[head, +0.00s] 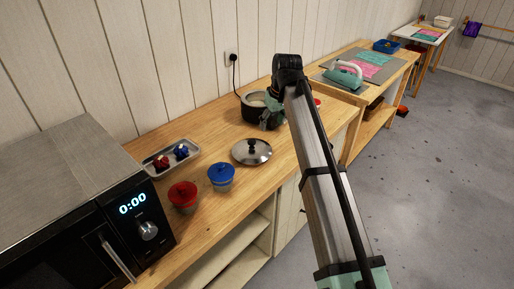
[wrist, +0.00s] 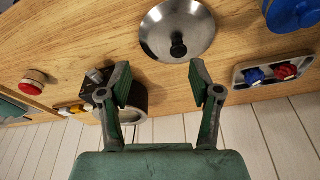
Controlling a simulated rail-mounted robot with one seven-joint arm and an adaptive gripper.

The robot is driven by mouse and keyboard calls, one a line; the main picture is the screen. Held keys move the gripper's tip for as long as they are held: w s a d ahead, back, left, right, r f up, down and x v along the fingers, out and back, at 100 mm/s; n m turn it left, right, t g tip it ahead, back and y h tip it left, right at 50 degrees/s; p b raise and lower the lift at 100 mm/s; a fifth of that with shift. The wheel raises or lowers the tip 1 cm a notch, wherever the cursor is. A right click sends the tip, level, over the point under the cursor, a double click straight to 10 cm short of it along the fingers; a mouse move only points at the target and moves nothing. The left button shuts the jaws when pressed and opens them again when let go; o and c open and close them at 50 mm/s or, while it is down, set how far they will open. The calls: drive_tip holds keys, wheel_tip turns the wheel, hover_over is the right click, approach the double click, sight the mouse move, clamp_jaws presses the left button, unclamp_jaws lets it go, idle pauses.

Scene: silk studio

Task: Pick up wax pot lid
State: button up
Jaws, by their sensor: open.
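The wax pot lid, a round silver lid (head: 250,157) with a black knob, lies flat on the wooden counter, knob up. It also shows at the top of the wrist view, as a shiny lid (wrist: 165,26). The black wax pot (head: 250,114) stands uncovered farther back by the wall, with pale contents. My gripper (head: 269,121) hangs over the counter beside the pot, behind and right of the lid. In the wrist view my gripper (wrist: 158,78) is open and empty, its fingers apart, with the lid beyond the fingertips. The left finger hides part of the pot (wrist: 133,112).
A blue lidded pot (head: 222,180) and a red lidded pot (head: 183,197) stand left of the lid. A metal tray (head: 188,151) holds a red and a blue piece. A microwave (head: 75,215) fills the left end. Bare counter surrounds the lid.

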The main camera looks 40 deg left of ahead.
drive_tip(key=s+a+r, duration=0.2)
drive_tip(key=a+r, duration=0.2)
drive_tip(key=n+p, duration=0.1)
drive_tip(key=p, duration=0.3)
approach(252, 141)
drive_tip(key=x, duration=0.5)
drive_tip(key=shift+s+d, duration=0.15)
drive_tip(key=shift+p+x, duration=0.5)
drive_tip(key=shift+x, duration=0.35)
drive_tip(key=shift+p+x, duration=0.65)
drive_tip(key=shift+x, duration=1.1)
clamp_jaws()
